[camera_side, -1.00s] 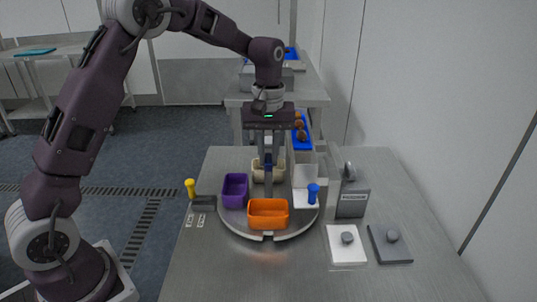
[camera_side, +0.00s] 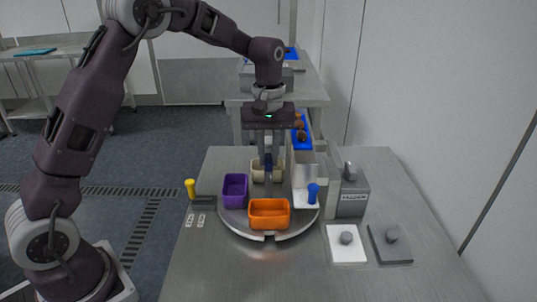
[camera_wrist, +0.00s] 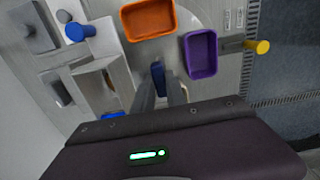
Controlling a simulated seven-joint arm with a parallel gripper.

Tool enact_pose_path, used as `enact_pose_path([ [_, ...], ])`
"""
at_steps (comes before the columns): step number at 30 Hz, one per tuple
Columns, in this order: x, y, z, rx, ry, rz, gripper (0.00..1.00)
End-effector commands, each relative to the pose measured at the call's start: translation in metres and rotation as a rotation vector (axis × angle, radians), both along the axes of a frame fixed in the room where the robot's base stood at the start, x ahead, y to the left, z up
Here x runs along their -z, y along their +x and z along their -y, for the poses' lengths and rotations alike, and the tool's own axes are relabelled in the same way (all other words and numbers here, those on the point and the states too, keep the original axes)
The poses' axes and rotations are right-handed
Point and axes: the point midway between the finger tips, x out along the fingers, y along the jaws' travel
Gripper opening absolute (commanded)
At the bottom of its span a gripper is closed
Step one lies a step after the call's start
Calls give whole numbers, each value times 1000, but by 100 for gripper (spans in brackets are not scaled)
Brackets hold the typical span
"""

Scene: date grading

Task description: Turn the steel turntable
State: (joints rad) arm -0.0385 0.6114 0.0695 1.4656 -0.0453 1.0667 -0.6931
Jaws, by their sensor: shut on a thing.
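The round steel turntable (camera_side: 238,223) lies on the steel table, with a small notch at its front rim. An orange bin (camera_side: 269,214) sits on it at the front, a purple bin (camera_side: 235,189) at the left and a beige bin (camera_side: 258,172) at the back. The blue handle (camera_wrist: 158,76) shows between the fingers in the wrist view. The fingers hide part of the beige bin in the side view.
A white chute with a blue knob (camera_side: 313,193) stands close at the turntable's right. A yellow knob (camera_side: 190,187) is at its left. A grey box (camera_side: 352,200), a white plate (camera_side: 347,254) and a dark plate (camera_side: 390,252) stand right. The front table is clear.

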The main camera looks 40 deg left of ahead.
Motion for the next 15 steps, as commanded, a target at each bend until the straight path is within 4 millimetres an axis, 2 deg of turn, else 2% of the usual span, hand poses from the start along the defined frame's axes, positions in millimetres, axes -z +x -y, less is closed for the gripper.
enact_pose_path([
  [15, -1, 1, 1, -221, -1, 3, 0],
])
